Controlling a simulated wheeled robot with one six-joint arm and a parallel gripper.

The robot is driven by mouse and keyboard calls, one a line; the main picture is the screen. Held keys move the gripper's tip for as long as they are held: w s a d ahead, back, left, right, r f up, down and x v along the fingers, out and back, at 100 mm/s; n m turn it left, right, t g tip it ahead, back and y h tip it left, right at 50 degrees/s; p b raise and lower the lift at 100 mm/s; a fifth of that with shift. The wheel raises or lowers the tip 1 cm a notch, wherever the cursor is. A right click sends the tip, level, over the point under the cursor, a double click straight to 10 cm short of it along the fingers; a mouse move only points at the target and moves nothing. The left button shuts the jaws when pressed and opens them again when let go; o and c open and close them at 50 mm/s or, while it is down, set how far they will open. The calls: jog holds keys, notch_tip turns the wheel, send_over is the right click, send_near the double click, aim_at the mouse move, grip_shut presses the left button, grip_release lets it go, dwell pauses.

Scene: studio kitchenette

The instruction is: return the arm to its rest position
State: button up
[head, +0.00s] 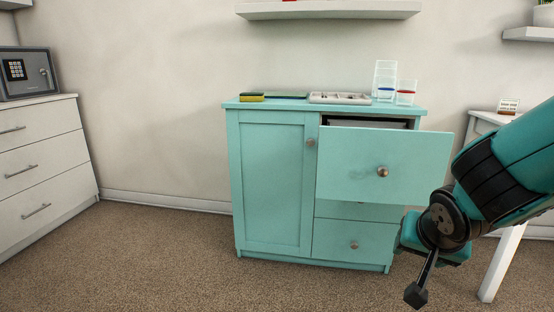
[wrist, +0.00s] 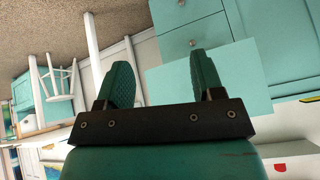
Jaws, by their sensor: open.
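My gripper (wrist: 162,74) shows in the wrist view with its two green textured fingers spread wide apart and nothing between them. In the head view my arm (head: 510,165) reaches in from the right edge, in front of the right side of the teal cabinet (head: 272,185); the fingers cannot be made out there. The cabinet's top drawer (head: 350,160) is pulled out, and my arm's end is to the right of and below its front. In the wrist view the cabinet (wrist: 195,38) appears turned, beyond the fingers.
A sponge (head: 251,97), a grey tray (head: 340,98) and two clear glasses (head: 385,82) (head: 405,93) are on the cabinet top. A white table (head: 510,255) stands behind my arm at right. White drawers (head: 40,150) bear a safe (head: 28,73) at left. The middle floor is clear.

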jog(key=s+a+r+n+g+y+p, duration=0.1)
jog(key=s+a+r+n+g+y, duration=0.2)
jog(key=s, duration=0.4)
jog(key=s+a+r+n+g+y+p, duration=0.1)
jog(key=s+a+r+n+g, duration=0.1)
jog(key=s+a+r+n, duration=0.25)
jog(key=s+a+r+n+g+y+p, duration=0.1)
jog(key=s+a+r+n+g+y, duration=0.15)
jog(key=s+n, duration=0.4)
notch_tip(320, 180, up, 36)
jog(key=s+m+p, duration=0.1)
jog(key=p, duration=3.5)
jog(key=shift+a+f+m+t+h, duration=0.2)
jog(key=shift+a+m+t+h, duration=0.15)
jog(key=shift+m, duration=0.05)
